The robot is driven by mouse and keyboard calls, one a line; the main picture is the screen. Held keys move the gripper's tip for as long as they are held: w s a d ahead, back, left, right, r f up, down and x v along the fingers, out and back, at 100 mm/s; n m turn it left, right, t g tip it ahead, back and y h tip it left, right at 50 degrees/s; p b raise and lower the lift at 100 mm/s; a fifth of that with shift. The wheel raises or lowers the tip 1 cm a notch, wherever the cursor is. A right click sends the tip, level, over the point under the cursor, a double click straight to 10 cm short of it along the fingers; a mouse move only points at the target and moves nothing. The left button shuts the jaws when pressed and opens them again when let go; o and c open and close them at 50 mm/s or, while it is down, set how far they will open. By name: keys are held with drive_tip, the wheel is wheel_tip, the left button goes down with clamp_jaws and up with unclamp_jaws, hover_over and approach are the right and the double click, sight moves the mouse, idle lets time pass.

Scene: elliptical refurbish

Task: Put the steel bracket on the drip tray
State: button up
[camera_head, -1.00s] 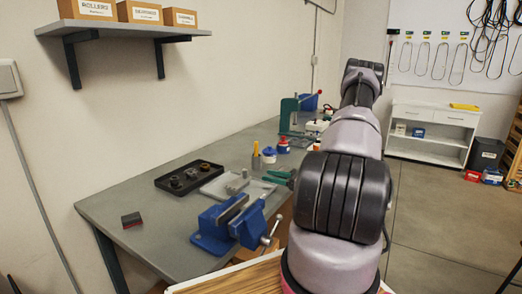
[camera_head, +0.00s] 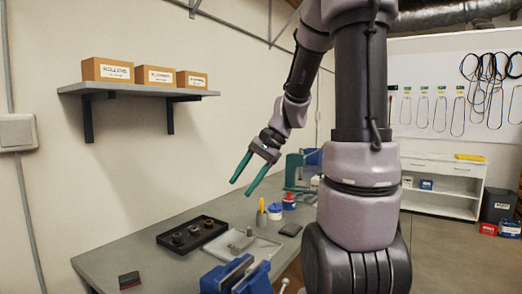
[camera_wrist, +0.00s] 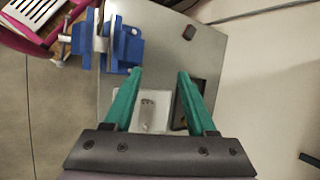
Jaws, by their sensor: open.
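The steel bracket (camera_head: 241,240) is a small grey metal piece lying on a shallow light grey tray (camera_head: 268,247), which I take to be the drip tray. In the wrist view the bracket (camera_wrist: 147,114) shows holes and lies on the pale tray (camera_wrist: 123,125), between and beyond my fingers. My gripper (camera_head: 242,188) has two green fingers spread apart with nothing between them. It is raised above the bench, pointing down. The open fingers also show in the wrist view (camera_wrist: 160,72), clear of the bracket.
A black tray (camera_head: 163,240) with round parts sits left of the pale tray. A blue vise (camera_head: 236,276) stands in front. A dark red-black block (camera_head: 130,280) lies at left. A cup, bottles and a green press (camera_head: 293,170) stand behind. A shelf holds boxes (camera_head: 107,69).

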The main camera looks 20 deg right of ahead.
drive_tip(key=s+r+n+t+h, duration=0.4)
drive_tip(key=s+r+n+t, duration=0.1)
drive_tip(key=s+r, duration=0.5)
drive_tip(key=shift+s+t+h, duration=0.3)
drive_tip(key=shift+s+h, duration=0.1)
drive_tip(key=shift+s, duration=0.1)
drive_tip(key=shift+d+r, duration=0.1)
idle(0.5)
